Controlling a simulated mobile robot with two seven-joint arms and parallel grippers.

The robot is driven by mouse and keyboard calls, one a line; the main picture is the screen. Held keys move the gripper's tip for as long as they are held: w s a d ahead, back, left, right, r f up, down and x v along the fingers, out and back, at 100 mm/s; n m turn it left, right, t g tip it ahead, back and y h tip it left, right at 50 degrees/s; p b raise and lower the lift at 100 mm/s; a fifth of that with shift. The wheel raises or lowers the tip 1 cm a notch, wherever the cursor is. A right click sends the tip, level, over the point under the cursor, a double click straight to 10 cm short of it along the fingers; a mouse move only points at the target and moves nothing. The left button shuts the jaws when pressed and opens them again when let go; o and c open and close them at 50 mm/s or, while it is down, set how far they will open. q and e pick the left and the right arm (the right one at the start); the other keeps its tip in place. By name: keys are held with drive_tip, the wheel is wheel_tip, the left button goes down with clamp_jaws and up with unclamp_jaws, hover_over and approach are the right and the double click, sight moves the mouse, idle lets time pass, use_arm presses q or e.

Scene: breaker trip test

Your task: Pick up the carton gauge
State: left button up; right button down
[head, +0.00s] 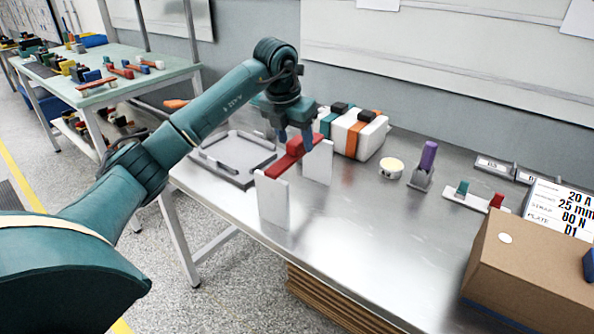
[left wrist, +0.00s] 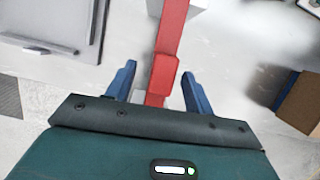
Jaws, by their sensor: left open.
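The carton gauge (head: 272,203), a red bar with a white plate hanging at each end, stands upright on the steel table near its left front edge. Its red bar also shows in the left wrist view (left wrist: 170,40), running between the fingers. My left gripper (head: 295,144) is over the middle of the red bar, fingers pointing down. In the left wrist view its two blue fingers (left wrist: 158,71) are apart, one on each side of the bar's thicker red block, with gaps visible. My right gripper is not in view.
A grey tray (head: 240,180) lies left of the gauge. A round tin (head: 391,168), a purple-handled tool (head: 428,156) and a brown carton (head: 530,262) are to the right. The middle front tabletop is clear.

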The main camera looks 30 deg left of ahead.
sight(298, 153)
use_arm(q)
drive_tip(key=x, duration=0.5)
drive_tip(key=shift+s+d, duration=0.15)
drive_tip(key=shift+s, duration=0.05)
drive_tip(key=shift+c, duration=0.5)
drive_tip(key=c, duration=1)
